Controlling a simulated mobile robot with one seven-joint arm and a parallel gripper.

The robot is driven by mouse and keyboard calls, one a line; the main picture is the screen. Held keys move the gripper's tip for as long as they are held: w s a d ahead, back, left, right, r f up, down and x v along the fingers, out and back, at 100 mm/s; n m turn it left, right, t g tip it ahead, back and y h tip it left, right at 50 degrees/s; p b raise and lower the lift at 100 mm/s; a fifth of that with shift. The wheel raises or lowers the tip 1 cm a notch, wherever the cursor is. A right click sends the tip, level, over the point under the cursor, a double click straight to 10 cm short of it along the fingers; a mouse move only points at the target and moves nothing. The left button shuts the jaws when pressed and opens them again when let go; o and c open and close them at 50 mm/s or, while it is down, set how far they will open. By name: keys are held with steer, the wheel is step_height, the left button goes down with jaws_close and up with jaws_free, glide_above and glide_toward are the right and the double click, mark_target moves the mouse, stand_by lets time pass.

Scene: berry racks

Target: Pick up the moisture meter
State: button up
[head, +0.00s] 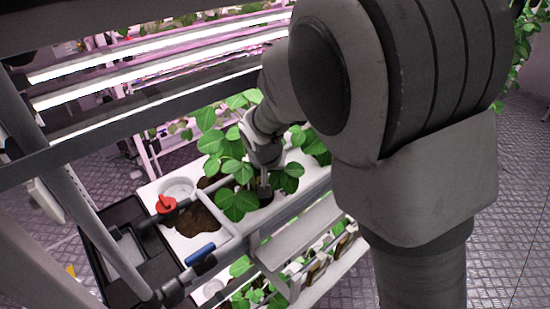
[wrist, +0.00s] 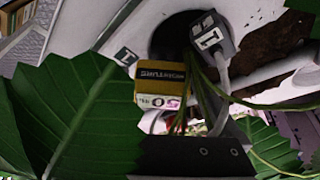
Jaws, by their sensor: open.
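A small yellow and white block with printed lettering, which looks like the moisture meter (wrist: 162,90), shows near the middle of the wrist view. Its lower part is hidden, and I cannot pick it out in the head view. My gripper (head: 264,184) points down among the leaves of a potted plant (head: 238,204) in the head view. In the wrist view a dark bolted part, apparently mine, lies just below the block. My gripper is open, and I see nothing held in it. Leaves hide much of the fingers.
A grey piece with a label and stem (wrist: 213,38) stands right of the block, by a dark round opening (wrist: 172,36). Large leaves (wrist: 85,115) crowd the left. A white bowl (head: 177,187), spilled soil (head: 193,222) and a red-topped item (head: 166,204) lie left of the plant.

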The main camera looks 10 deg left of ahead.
jaws_close()
stand_by(0.5)
